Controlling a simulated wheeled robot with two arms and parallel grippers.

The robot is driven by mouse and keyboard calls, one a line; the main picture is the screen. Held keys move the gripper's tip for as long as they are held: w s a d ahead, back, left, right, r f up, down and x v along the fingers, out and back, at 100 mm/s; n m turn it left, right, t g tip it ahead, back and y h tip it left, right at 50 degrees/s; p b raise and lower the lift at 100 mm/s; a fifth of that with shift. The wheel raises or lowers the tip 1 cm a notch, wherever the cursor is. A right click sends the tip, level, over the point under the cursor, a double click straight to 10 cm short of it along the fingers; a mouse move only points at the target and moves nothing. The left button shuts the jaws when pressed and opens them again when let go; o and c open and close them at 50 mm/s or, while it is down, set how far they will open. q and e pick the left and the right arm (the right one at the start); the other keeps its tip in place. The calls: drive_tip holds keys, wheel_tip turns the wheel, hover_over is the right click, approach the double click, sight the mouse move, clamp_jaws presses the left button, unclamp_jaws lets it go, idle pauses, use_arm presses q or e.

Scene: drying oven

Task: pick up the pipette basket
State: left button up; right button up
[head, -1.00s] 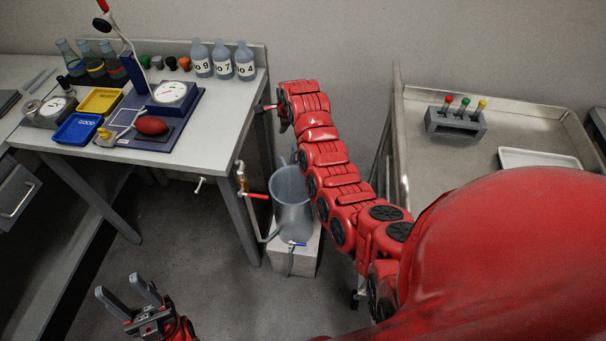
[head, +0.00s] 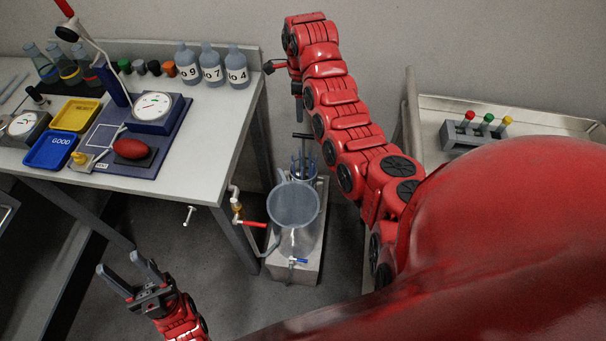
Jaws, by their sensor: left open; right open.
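What looks like the pipette basket (head: 304,167) is a narrow see-through cylinder with dark rods and a dark crossbar handle on top. It stands behind a wide grey-blue translucent vessel (head: 293,207) on a pale block; its lower part is hidden by that vessel. My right gripper (head: 284,88) is at the end of the raised arm, above the basket's handle and apart from it; it is small and partly hidden by the wrist, open, with nothing visible in it. My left gripper (head: 121,263) is open and empty, low at the left, in front of the bench.
The left bench (head: 213,130) holds bottles, flasks, dials and trays; its right edge is near my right gripper. A valve with a red handle (head: 254,224) sits beside the vessel. A metal-rimmed table (head: 430,105) with a tube rack (head: 474,136) is at the right.

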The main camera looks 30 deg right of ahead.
sight(303, 135)
drive_tip(key=f+b, duration=0.1)
drive_tip(key=f, duration=0.4)
drive_tip(key=f+b, duration=0.1)
drive_tip(key=f, duration=0.4)
drive_tip(key=shift+s+f, duration=0.2)
drive_tip(key=shift+f, duration=0.05)
drive_tip(key=shift+w+f, duration=0.1)
drive_tip(key=shift+f, duration=0.35)
drive_tip(key=shift+d+f, duration=0.2)
drive_tip(key=shift+f, duration=0.7)
drive_tip(key=shift+d+f, duration=0.15)
drive_tip(key=shift+f, duration=0.45)
drive_tip(key=shift+w+f+b, duration=0.1)
drive_tip(key=shift+f+b, duration=0.4)
drive_tip(key=shift+f, duration=0.6)
clamp_jaws()
